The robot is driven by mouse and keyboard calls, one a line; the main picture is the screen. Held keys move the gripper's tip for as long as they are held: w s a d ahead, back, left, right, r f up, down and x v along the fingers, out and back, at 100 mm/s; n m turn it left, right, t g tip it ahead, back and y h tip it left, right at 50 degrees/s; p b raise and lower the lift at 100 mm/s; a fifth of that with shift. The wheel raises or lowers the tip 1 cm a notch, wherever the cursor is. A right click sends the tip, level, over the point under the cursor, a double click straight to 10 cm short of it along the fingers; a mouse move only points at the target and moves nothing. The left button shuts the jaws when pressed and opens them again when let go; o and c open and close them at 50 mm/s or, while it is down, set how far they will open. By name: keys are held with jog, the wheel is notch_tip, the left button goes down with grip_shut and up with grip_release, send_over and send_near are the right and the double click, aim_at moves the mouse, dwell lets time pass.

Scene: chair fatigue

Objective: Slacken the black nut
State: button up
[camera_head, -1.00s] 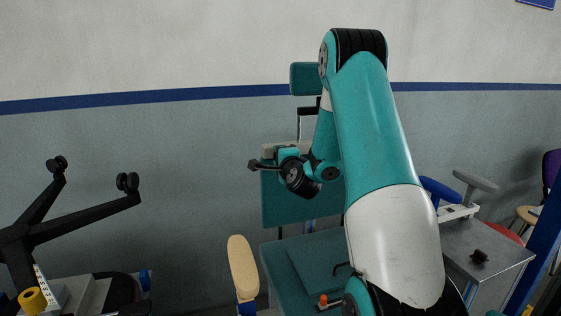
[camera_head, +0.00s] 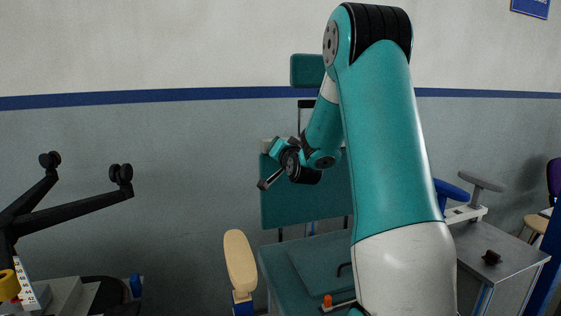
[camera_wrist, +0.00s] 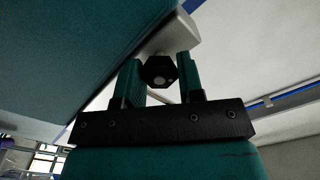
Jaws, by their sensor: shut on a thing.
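The black nut (camera_wrist: 160,70) sits under a pale grey bracket (camera_wrist: 182,32) in the wrist view, beside a teal padded panel (camera_wrist: 70,50). My gripper (camera_wrist: 160,78) has one teal finger on each side of the nut and is shut on it. In the head view my gripper (camera_head: 271,146) is at the upper left corner of the teal chair backrest (camera_head: 300,205). The nut cannot be made out there.
A teal headrest (camera_head: 307,71) rises above the backrest. A beige armrest (camera_head: 240,263) stands at front left. An upturned black chair base (camera_head: 70,212) is at far left. A grey table (camera_head: 500,250) with a small dark part (camera_head: 491,257) is at right.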

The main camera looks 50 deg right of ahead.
jog(key=shift+a+f+n+b, duration=0.1)
jog(key=shift+f+n+b, duration=0.05)
jog(key=shift+n+b, duration=0.65)
jog(key=shift+f+n+b, duration=0.1)
jog(key=shift+n+b, duration=0.7)
jog(key=o, duration=0.9)
jog(key=shift+r, duration=0.15)
jog(key=shift+o, duration=0.2)
jog(key=b+v, duration=0.6)
jog(key=v, duration=1.1)
jog(key=shift+s, duration=0.2)
